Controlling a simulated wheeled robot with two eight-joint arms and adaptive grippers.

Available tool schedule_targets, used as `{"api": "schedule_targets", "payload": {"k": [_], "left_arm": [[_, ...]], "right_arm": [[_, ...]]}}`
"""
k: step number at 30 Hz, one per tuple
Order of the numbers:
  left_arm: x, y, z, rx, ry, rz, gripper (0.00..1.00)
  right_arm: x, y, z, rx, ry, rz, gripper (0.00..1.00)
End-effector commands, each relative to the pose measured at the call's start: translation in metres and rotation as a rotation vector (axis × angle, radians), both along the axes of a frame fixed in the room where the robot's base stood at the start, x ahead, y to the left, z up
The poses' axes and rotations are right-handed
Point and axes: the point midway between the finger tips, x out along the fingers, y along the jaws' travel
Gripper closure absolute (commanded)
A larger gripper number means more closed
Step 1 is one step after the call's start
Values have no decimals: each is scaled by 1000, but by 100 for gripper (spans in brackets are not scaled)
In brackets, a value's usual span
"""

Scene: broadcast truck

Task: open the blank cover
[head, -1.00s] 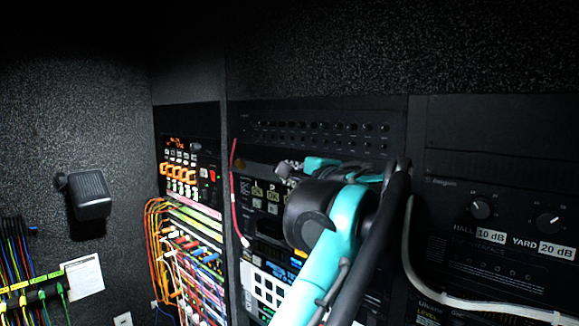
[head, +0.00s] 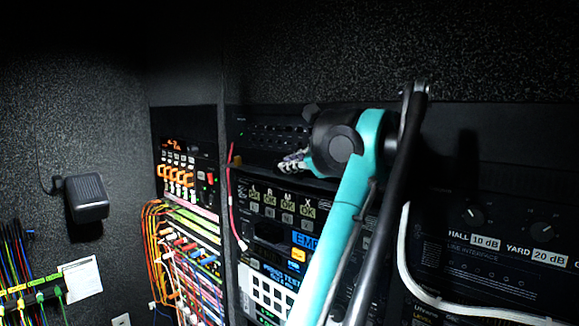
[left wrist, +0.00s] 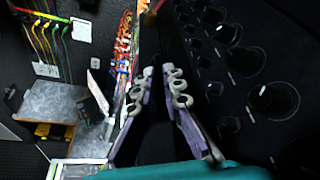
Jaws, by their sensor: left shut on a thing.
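The blank cover (head: 262,163) is a plain black panel in the rack, below a row of small black knobs. In the head view it stands out from the rack like a flap, its front edge toward me. My left gripper (head: 291,161) is at its front edge, shut on it. In the left wrist view both fingers of the left gripper (left wrist: 160,85) point away from me with a dark panel between them. My teal and black arm hides the cover's right part. My right gripper is not in view.
Below the cover is a panel with yellow-green OK labels (head: 282,204) and lit buttons. A knob panel (head: 505,235) with a pale cable (head: 402,262) is at the right. Patch cables (head: 180,250) and a black wall box (head: 87,197) are at the left. Knobs (left wrist: 275,100) stand close beside the fingers.

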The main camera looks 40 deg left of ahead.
Motion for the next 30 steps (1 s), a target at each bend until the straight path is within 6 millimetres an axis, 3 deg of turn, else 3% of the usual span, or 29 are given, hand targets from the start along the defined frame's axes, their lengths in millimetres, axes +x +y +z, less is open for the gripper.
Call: {"api": "schedule_targets", "payload": {"k": [21,22,30], "left_arm": [[3,-1,1,6,70,-2,100],[3,-1,1,6,70,-2,84],[3,-1,2,6,69,-1,83]], "right_arm": [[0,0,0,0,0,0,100],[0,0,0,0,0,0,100],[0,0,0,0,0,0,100]]}}
